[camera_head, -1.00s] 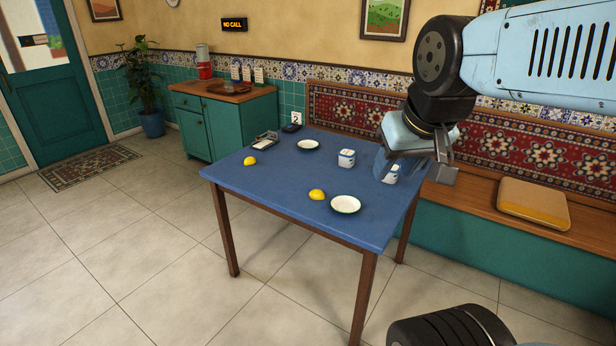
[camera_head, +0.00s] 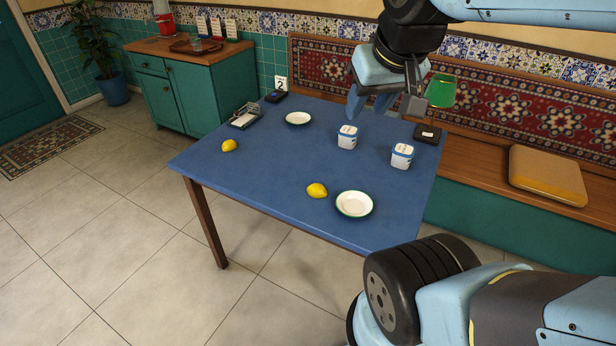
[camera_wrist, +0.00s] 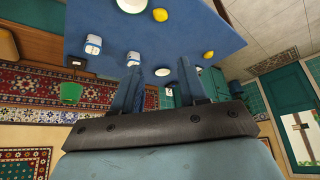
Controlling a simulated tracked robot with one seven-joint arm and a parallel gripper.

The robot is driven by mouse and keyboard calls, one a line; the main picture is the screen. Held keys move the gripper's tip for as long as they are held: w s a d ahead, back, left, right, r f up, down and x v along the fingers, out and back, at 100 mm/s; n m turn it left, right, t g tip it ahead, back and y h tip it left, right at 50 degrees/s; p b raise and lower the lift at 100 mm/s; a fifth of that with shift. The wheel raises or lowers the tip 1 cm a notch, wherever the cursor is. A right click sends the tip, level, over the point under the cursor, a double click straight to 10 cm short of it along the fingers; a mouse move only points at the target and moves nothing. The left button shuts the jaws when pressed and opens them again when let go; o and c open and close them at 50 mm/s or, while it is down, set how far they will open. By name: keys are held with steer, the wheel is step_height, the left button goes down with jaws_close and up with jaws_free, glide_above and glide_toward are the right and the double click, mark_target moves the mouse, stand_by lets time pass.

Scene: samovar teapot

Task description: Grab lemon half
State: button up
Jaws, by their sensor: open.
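Two yellow lemon pieces are on the blue table. One lemon (camera_head: 317,190) lies near the front edge, just left of a white green-rimmed plate (camera_head: 354,204). The other lemon (camera_head: 229,145) lies near the left edge. Whether each is a half is hard to tell. In the wrist view, turned over, the front lemon (camera_wrist: 160,14) is at the top and the other lemon (camera_wrist: 208,54) is right of the fingers. My gripper (camera_head: 369,108) is open and empty above the table's back side, away from both lemons. It also shows in the wrist view (camera_wrist: 159,71).
Two white-and-blue tins, one (camera_head: 347,137) mid-table and one (camera_head: 402,156) at right, stand on the table. A small plate (camera_head: 298,118) and a clipboard (camera_head: 244,116) lie at the back. A green lamp (camera_head: 441,90) stands at the back right. The table's left-centre is clear.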

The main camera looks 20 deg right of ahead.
steer(key=shift+o, duration=0.4)
steer(key=shift+o, duration=0.9)
steer(key=shift+w, duration=0.15)
steer(key=shift+o, duration=0.7)
steer(key=shift+w+f, duration=0.1)
steer(key=shift+w, duration=0.2)
steer(key=o, duration=0.5)
steer(key=w+f+n+g, duration=0.1)
steer(key=w+f, duration=0.2)
steer(key=w, duration=0.4)
steer(key=shift+w+n+g, duration=0.2)
steer(key=shift+n+g, duration=0.1)
steer(key=n+g, duration=0.4)
steer(key=n, duration=0.1)
glide_above(317, 186)
step_height(317, 186, down, 24)
steer(key=shift+m, duration=0.3)
step_height(317, 186, down, 8)
steer(key=shift+a+r, duration=0.1)
steer(key=shift+a, duration=0.05)
steer(key=shift+s+d+f, duration=0.1)
steer(key=shift+f, duration=1.25)
steer(key=shift+d+f, duration=0.1)
steer(key=shift+f, duration=1.25)
